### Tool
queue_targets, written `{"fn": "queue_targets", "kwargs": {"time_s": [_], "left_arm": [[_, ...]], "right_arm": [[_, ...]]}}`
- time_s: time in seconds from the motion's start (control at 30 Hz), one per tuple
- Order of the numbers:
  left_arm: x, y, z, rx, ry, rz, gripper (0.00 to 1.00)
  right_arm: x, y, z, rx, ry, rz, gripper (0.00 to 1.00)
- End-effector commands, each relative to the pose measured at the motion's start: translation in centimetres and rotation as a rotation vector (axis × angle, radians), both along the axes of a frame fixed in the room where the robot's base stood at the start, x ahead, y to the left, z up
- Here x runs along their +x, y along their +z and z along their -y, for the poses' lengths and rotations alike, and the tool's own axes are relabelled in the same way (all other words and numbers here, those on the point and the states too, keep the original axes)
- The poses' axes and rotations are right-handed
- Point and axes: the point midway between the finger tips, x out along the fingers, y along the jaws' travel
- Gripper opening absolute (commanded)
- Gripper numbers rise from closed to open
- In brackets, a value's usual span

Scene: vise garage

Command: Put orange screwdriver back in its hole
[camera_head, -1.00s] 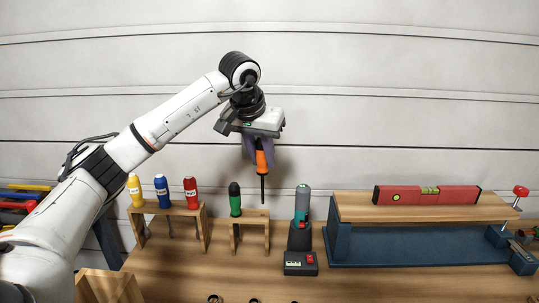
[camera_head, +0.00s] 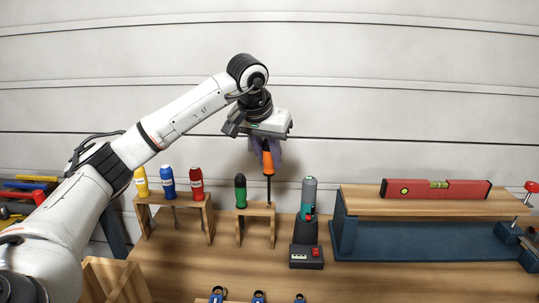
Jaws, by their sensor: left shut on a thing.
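My left gripper (camera_head: 267,148) is shut on the orange screwdriver (camera_head: 267,160), fingers around the upper part of its handle. The screwdriver hangs upright with its dark shaft pointing down. Its tip is at the right part of the small wooden holder (camera_head: 268,212), right of the green screwdriver (camera_head: 240,188) standing in that holder. I cannot tell whether the tip is just above the holder's top or entering a hole. The hole itself is not visible. My right gripper is not in view.
A wooden rack (camera_head: 181,200) with yellow, blue and red screwdrivers stands left. A grey-teal tool (camera_head: 308,197) on a dark base stands close right of the holder. Small blue-rimmed items lie in front.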

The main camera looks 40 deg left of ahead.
Motion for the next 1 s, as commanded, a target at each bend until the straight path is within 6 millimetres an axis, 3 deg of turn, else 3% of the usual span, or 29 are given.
{"fn": "queue_targets", "kwargs": {"time_s": [0.43, 1.0], "left_arm": [[0.0, -0.2, 0.0, 0.0, 0.0, 0.0, 0.0], [0.0, -3.6, 0.0, 0.001, 0.0, -0.001, 0.0]], "right_arm": [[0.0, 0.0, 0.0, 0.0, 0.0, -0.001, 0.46], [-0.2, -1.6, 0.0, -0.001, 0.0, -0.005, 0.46]]}}
